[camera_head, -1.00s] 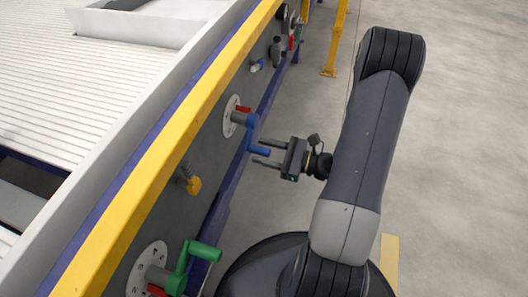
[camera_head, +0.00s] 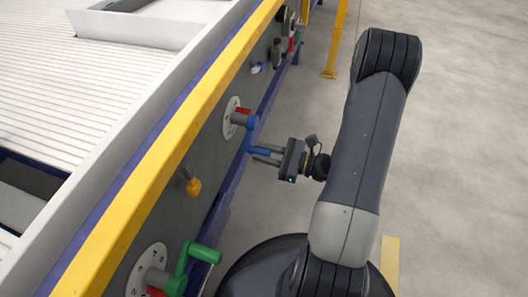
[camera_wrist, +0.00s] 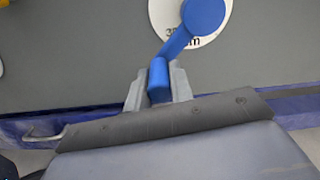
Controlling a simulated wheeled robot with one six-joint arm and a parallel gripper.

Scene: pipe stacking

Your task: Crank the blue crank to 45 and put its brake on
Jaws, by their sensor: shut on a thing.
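The blue crank (camera_head: 251,122) sits on a white dial (camera_head: 231,118) on the grey side panel, with its arm pointing down to a handle. A red part (camera_head: 243,111), which may be its brake, shows beside the hub. In the wrist view the blue handle (camera_wrist: 158,80) stands between the two grey fingers of my gripper (camera_wrist: 157,90), which is shut on it. My gripper also shows in the head view (camera_head: 266,155), reaching the handle from the right. The dial's marks are mostly hidden by the crank, and I cannot read the setting.
A green crank (camera_head: 192,260) with its own dial is nearer on the same panel. A yellow knob (camera_head: 193,187) lies between the two cranks. A small blue-and-white knob (camera_head: 257,67) is farther along. Open floor (camera_head: 460,150) lies to the right.

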